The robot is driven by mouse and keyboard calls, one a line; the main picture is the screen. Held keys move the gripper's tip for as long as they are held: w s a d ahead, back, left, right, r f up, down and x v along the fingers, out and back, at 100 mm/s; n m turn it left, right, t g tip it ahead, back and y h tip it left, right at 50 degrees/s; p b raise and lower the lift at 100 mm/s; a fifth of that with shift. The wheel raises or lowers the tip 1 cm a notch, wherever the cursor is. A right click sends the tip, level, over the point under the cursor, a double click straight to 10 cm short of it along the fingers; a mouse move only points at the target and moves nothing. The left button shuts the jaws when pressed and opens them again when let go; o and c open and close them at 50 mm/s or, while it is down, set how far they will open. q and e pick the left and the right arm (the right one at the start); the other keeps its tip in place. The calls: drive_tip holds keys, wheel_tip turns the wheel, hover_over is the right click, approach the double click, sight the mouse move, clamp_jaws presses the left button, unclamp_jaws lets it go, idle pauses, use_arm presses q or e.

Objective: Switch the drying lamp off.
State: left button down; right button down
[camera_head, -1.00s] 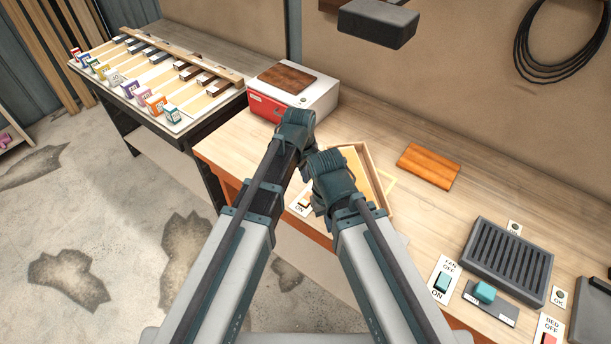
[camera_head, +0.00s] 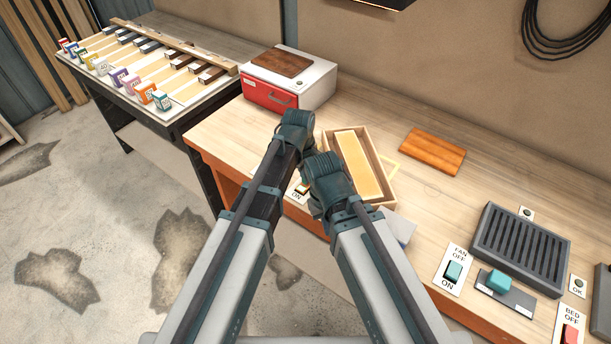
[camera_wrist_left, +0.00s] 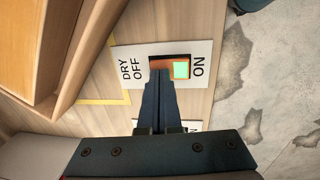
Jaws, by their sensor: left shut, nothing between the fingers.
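The dryer switch shows in the left wrist view as a white plate (camera_wrist_left: 121,52) marked DRY OFF at one end and ON at the other. Its orange rocker (camera_wrist_left: 157,63) has a lit green face towards the ON end. My left gripper (camera_wrist_left: 161,74) is shut and empty, its tips over or at the rocker's OFF-side edge; I cannot tell whether they touch. In the head view the plate (camera_head: 296,197) is mostly hidden behind my arms. A dark hood (camera_head: 385,4) with a warm glow, probably the lamp, is cut by the top edge. My right gripper's fingers are hidden.
A wooden tray (camera_head: 388,186) with a pale yellow board (camera_head: 357,165) stands beside the switch. A FAN switch (camera_head: 453,271), a BED switch (camera_head: 569,328) and a slotted grey block (camera_head: 520,250) are to the right. A red-fronted box (camera_head: 268,96) stands at the back left.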

use_arm(q)
drive_tip(key=shift+f, duration=0.1)
drive_tip(key=shift+f+b, duration=0.15)
drive_tip(key=shift+b, duration=0.15)
drive_tip(key=shift+s, duration=0.1)
drive_tip(key=shift+s+a+r+p, duration=0.25)
drive_tip(key=shift+s+a+p, duration=0.05)
drive_tip(key=shift+s+a, duration=0.25)
drive_tip(key=shift+d, duration=0.1)
drive_tip(key=shift+r, duration=0.1)
